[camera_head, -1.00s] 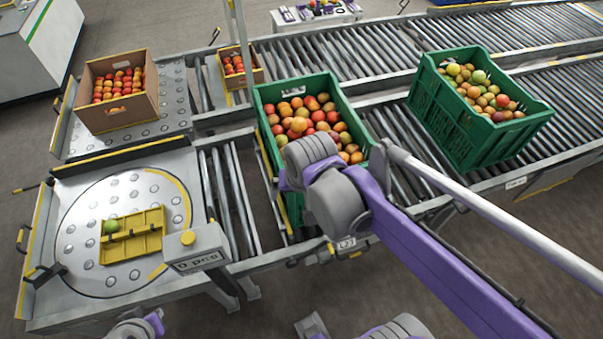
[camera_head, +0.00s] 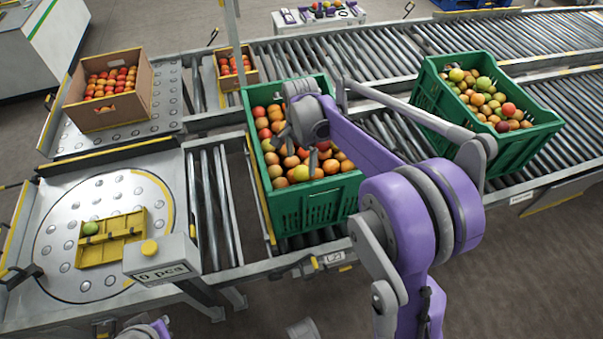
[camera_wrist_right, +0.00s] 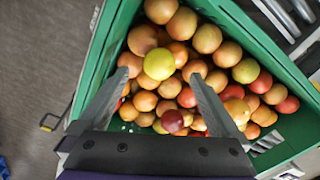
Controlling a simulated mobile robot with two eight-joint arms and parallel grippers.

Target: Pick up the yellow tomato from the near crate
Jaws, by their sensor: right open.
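The near green crate (camera_head: 318,205) stands on the roller conveyor, full of red, orange and yellowish tomatoes. My right gripper (camera_head: 301,154) is over the crate with its fingers pointing down, open and empty. In the right wrist view the yellow tomato (camera_wrist_right: 159,64) lies on top of the heap, between the open fingertips of the gripper (camera_wrist_right: 160,77). I cannot tell how far above it the fingertips are. In the head view a yellowish tomato (camera_head: 301,174) shows just below the fingers.
A second green crate (camera_head: 548,142) with mixed tomatoes stands to the right. A cardboard box (camera_head: 100,116) and a small box (camera_head: 250,78) of tomatoes stand behind. At left, a yellow tray (camera_head: 100,253) holds a green tomato (camera_head: 90,228), beside a counter display (camera_head: 160,262).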

